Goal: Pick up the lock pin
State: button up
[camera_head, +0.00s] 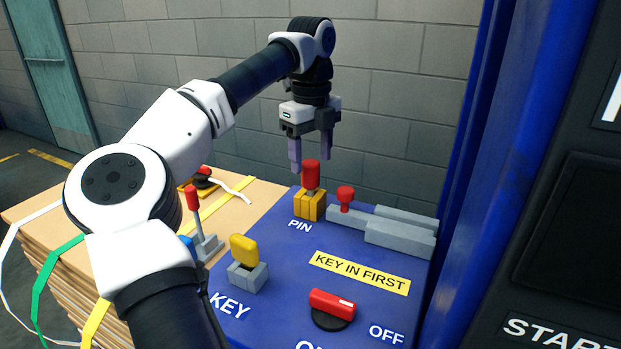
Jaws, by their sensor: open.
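The lock pin (311,175) has a red cylindrical head and stands upright in a yellow block (309,206) behind the "PIN" label on the blue panel. My gripper (310,162) points down above the yellow block. Its two fingers are apart, with nothing seen between them. The fingertips are around the height of the pin's red head in the picture; I cannot tell from this one view whether they are level with it, behind it or above it. The lower part of the pin is hidden in the block.
Right of the pin is a grey slide bolt (386,228) with a red knob (346,195). Nearer are a yellow key (244,248) in a grey holder and a red rotary switch (332,304). A red-handled lever (194,205) stands at left. A blue post (478,150) rises at right.

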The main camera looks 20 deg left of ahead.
aim_at(310, 176)
notch_tip(310, 176, down, 5)
jog(key=shift+s+a+f+p, duration=0.1)
jog(key=shift+s+p, duration=0.05)
jog(key=shift+p, duration=0.6)
jog(key=c, duration=1.1)
notch_tip(310, 176, up, 20)
jog(key=p, duration=0.4)
